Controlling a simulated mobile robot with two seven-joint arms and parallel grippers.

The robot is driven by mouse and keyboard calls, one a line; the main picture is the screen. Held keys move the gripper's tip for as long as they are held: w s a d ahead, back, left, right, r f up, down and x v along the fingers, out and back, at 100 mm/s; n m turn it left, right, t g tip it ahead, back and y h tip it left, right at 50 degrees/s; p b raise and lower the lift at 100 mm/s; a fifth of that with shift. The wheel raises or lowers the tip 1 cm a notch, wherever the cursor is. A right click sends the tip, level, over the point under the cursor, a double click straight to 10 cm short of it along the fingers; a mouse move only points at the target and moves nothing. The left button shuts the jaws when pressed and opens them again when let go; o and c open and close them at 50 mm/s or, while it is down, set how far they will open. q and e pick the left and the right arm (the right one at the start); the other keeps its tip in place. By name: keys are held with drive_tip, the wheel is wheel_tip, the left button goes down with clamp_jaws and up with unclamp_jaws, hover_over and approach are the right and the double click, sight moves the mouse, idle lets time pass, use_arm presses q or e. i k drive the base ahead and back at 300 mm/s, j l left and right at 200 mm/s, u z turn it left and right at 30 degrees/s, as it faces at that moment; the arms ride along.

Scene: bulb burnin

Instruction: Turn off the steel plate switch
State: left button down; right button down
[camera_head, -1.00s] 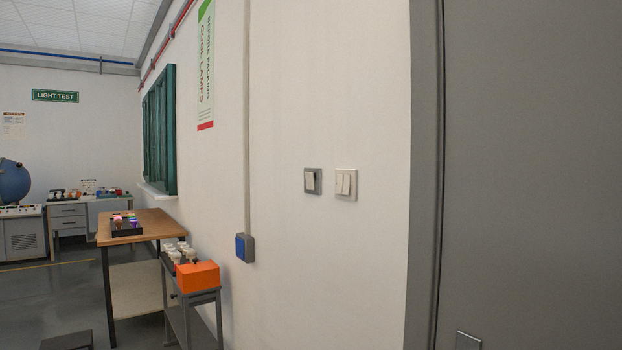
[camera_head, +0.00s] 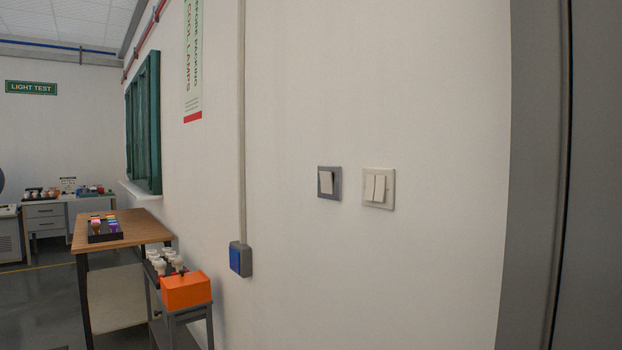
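The steel plate switch (camera_head: 329,183) is on the white wall, right of the picture's middle. It has a grey metal-coloured square plate and a single pale rocker. The rocker looks tilted, but I cannot tell its on or off state. A cream double-rocker switch (camera_head: 378,188) is just to its right on the same wall. Neither of my grippers shows in the head view.
A blue switch box (camera_head: 240,259) hangs lower on the wall, below a vertical conduit. An orange box (camera_head: 186,290) and bulbs stand on a small grey stand at the lower left. A wooden table (camera_head: 146,228) is behind it. A grey door frame (camera_head: 536,200) is at right.

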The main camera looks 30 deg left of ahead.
sight(325, 177)
drive_tip(key=i+j, duration=0.15)
drive_tip(key=j, duration=0.2)
drive_tip(key=i+j, duration=0.2)
drive_tip(key=j, duration=0.15)
drive_tip(key=i+j, duration=0.15)
drive_tip(key=j, duration=0.2)
drive_tip(key=i+j, duration=0.2)
drive_tip(key=j, duration=0.15)
